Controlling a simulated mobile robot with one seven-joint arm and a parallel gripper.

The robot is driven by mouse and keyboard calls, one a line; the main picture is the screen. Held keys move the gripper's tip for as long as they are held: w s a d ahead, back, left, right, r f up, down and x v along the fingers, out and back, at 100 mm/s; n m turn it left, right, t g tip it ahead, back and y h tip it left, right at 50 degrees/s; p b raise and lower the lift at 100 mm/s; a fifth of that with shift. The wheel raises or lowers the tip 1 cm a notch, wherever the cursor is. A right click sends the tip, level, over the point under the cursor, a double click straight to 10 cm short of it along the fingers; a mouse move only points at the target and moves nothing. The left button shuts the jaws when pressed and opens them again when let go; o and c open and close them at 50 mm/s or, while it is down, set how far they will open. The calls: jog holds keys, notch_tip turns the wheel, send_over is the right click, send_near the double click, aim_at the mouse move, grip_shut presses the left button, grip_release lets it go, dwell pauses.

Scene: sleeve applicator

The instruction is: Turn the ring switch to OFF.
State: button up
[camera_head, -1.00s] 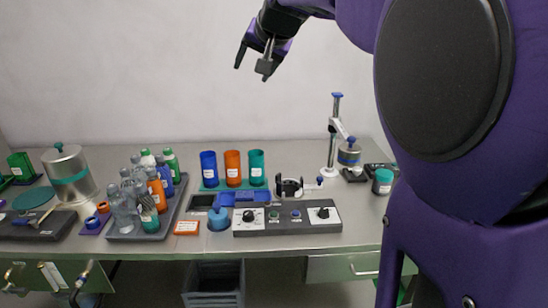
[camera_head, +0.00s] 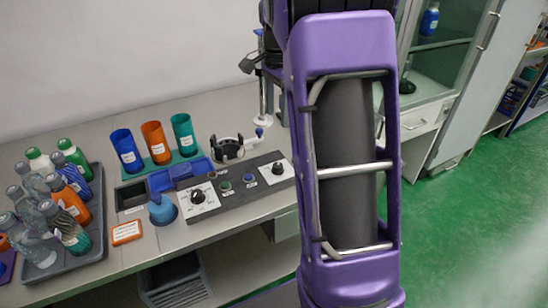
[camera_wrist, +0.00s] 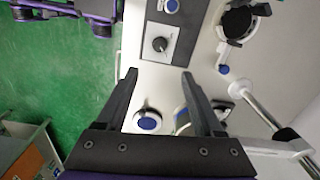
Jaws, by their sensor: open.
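The dark control panel (camera_head: 240,187) lies on the bench with a black knob on a white dial (camera_head: 198,196) at its left and another black knob on a white dial (camera_head: 278,168) at its right. Their labels are too small to read, so I cannot tell which is the ring switch. In the wrist view, the right knob (camera_wrist: 160,44) shows beyond my open, empty fingers. My gripper (camera_wrist: 158,76) is above the bench, apart from the panel and touching nothing.
A green button (camera_head: 225,185) and a blue button (camera_head: 250,178) sit between the dials. A black ring-shaped holder (camera_head: 228,147) stands behind the panel. A blue-topped round item (camera_wrist: 148,121) is near my fingers. Tubes and a bottle tray (camera_head: 97,225) stand left.

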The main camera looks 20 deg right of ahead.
aim_at(277, 165)
notch_tip(277, 165, down, 17)
jog(key=b, duration=0.2)
jog(key=shift+b, duration=0.4)
grip_shut()
